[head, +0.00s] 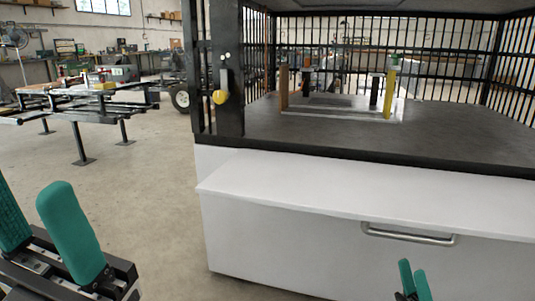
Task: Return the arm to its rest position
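My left gripper (35,205) is at the lower left, with two green fingers spread apart and nothing between them. Its outer finger is cut by the picture's edge. My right gripper (412,270) is low at the right, in front of the white cabinet's drawer front. Most of the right arm is out of view. Both grippers are clear of the barred enclosure (218,60).
The white cabinet (300,235) has a metal handle (408,234). In the enclosure stand a brown post (283,88), a yellow post (389,94) and dark posts. A yellow-knobbed lever (220,96) is on its frame. Floor (150,190) is open at left, before a metal bench (85,105).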

